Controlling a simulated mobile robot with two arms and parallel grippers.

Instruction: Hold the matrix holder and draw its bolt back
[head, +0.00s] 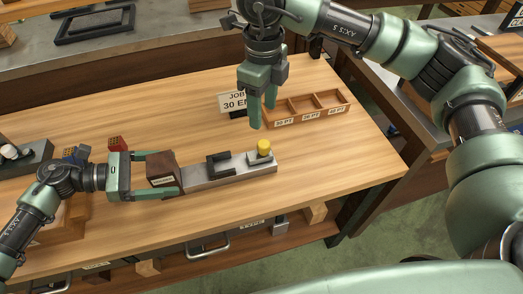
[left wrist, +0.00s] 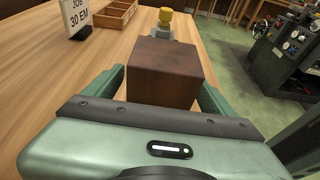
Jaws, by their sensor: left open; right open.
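A long grey metal piece (head: 228,174), which looks like the matrix holder's bed, lies on the wooden table with a black bracket (head: 218,163) on it. A dark brown block (head: 162,168) with a label is at its left end. A yellow knob (head: 264,147), probably the bolt's, stands on a small grey block at its right end; it also shows in the left wrist view (left wrist: 165,16). My left gripper (head: 176,172) is open, its fingers on either side of the brown block (left wrist: 170,72); contact cannot be told. My right gripper (head: 262,117) is open and empty, pointing down behind the yellow knob.
A wooden tray (head: 345,103) with labelled compartments stands behind the right gripper, beside a job sign (head: 232,102). A red block (head: 117,144) and a blue object (head: 76,153) are near my left arm. The table's right part is clear.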

